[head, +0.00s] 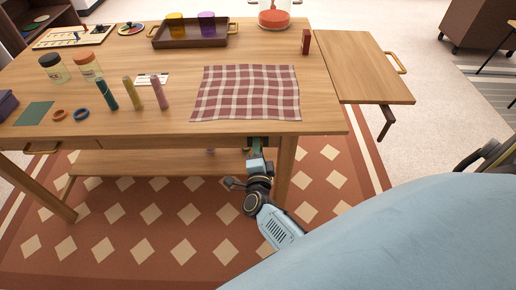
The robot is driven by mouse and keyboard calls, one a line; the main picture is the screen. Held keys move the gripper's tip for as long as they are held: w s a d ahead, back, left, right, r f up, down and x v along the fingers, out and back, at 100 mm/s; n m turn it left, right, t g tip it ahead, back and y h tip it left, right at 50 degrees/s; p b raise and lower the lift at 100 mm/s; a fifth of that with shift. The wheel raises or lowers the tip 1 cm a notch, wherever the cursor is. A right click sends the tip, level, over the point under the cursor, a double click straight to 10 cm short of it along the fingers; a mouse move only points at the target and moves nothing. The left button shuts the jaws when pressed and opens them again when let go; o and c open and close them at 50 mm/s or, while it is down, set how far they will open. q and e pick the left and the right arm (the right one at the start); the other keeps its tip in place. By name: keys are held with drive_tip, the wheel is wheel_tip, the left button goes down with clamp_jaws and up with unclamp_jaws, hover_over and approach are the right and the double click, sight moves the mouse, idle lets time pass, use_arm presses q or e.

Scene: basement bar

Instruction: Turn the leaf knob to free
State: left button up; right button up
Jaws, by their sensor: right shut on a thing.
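The wooden table (240,50) has a raised side leaf (365,68) at its right, with a brass handle and a dark bracket under it. My right gripper (257,147) is at the table's front edge, just under the tabletop, below the checked cloth. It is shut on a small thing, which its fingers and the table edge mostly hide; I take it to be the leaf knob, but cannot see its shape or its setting. My left gripper is not in view.
A red checked cloth (246,93) lies on the tabletop near the front edge. Three coloured sticks and two jars stand to its left. A brown tray (190,38) with two cups is at the back. A lower shelf (160,162) and table legs flank my right arm.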

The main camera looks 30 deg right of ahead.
drive_tip(key=o, duration=1)
drive_tip(key=shift+c, duration=0.2)
use_arm(q)
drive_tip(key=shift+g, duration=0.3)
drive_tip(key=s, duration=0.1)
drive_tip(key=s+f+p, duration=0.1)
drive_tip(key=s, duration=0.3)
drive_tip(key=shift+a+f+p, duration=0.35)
drive_tip(key=shift+p, duration=0.05)
use_arm(e)
drive_tip(key=v, duration=1.3)
drive_tip(key=shift+s, duration=0.2)
